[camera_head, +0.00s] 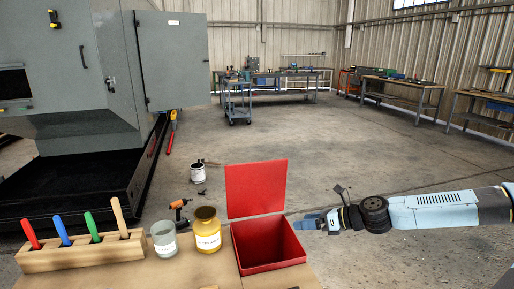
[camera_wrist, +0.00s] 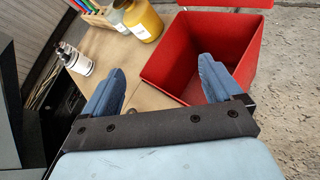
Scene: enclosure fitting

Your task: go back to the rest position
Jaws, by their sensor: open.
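My gripper (camera_head: 298,224) reaches in from the right, just right of the red box (camera_head: 270,264). In the wrist view my gripper (camera_wrist: 162,76) shows two blue fingers spread wide, with nothing between them. The red box stands on the light brown tabletop (camera_head: 190,275) with its lid (camera_head: 256,188) raised. The wrist view shows into the red box (camera_wrist: 183,52); the part of its inside that shows looks empty.
Left of the box stand a yellow jar (camera_head: 208,236), a pale jar (camera_head: 164,243) and a wooden block (camera_head: 80,256) with several coloured handles. A grey cabinet (camera_head: 60,70) stands behind left. The floor (camera_head: 330,140) beyond is mostly clear.

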